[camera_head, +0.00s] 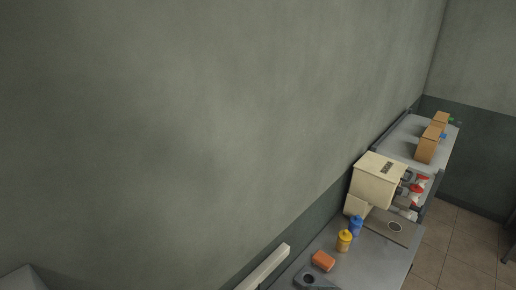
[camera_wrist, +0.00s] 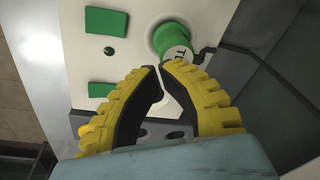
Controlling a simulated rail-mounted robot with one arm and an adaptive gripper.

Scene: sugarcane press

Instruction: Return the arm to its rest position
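My gripper (camera_wrist: 158,68) shows in the wrist view, with two yellow fingers that have black inner pads. The fingertips come together with almost no gap, and nothing is seen held between them. Beyond the fingers is a cream panel (camera_wrist: 135,50) with green rectangular pieces (camera_wrist: 106,21) and a round green knob (camera_wrist: 170,38). The fingertips are just below the knob in the picture; I cannot tell whether they touch the panel. My gripper is not in the head view.
In the head view, a cream box-shaped machine (camera_head: 376,182) stands on a grey counter (camera_head: 372,262) along the wall. Near it are a blue bottle (camera_head: 356,226), a yellow bottle (camera_head: 344,240) and an orange block (camera_head: 323,261). Cardboard boxes (camera_head: 428,145) stand farther back. Tiled floor (camera_head: 462,240) is open at right.

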